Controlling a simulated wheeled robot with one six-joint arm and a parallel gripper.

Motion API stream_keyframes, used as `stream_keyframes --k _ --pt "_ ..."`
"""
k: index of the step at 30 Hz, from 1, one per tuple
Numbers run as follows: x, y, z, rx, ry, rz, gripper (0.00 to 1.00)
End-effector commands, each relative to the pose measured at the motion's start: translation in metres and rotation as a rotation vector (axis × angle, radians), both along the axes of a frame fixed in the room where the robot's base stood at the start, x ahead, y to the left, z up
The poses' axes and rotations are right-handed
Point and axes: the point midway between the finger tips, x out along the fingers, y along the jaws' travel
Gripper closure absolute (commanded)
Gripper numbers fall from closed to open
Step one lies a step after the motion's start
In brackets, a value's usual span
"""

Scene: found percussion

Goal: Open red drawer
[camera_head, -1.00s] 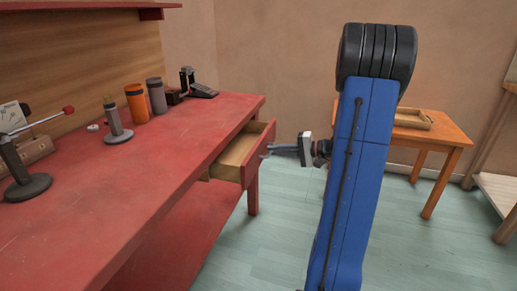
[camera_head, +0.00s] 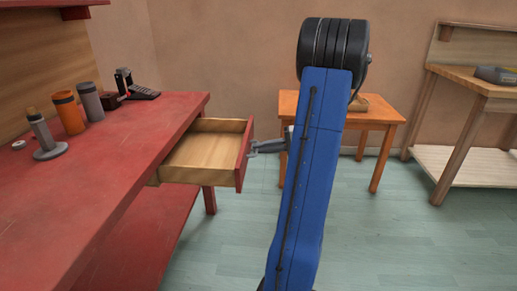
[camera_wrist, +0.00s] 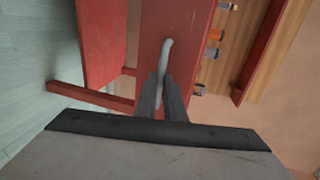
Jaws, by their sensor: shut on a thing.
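The red drawer (camera_head: 244,155) is pulled well out of the red workbench (camera_head: 120,150), and its bare wooden inside shows empty in the head view. My gripper (camera_head: 256,148) is at the drawer's red front, reaching in from the right. In the wrist view my gripper (camera_wrist: 164,85) is shut on the grey bar handle (camera_wrist: 163,58) of the drawer. The red drawer front (camera_wrist: 184,40) fills the middle of that view. My blue arm hides part of the room behind it in the head view.
An orange container (camera_head: 68,113), a grey container (camera_head: 90,102), a grey stand (camera_head: 44,140) and a small black device (camera_head: 140,94) stand on the workbench. An orange table (camera_head: 376,116) is behind my arm. A wooden bench (camera_head: 462,85) is at right. Green floor (camera_head: 390,230) is clear.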

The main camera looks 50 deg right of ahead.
Motion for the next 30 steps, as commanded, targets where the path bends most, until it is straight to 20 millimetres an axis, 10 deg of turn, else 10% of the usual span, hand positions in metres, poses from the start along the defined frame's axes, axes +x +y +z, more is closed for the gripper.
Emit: stream_keyframes --k 5,9,20,30 --pt "0.0 0.0 -0.001 0.0 0.001 0.0 1.0" --pt "0.0 0.0 0.0 0.0 0.001 0.0 0.73" --pt "-0.003 -0.003 0.001 0.0 0.0 -0.002 0.73" --pt "-0.045 -0.036 0.012 -0.001 -0.001 -0.004 0.73"
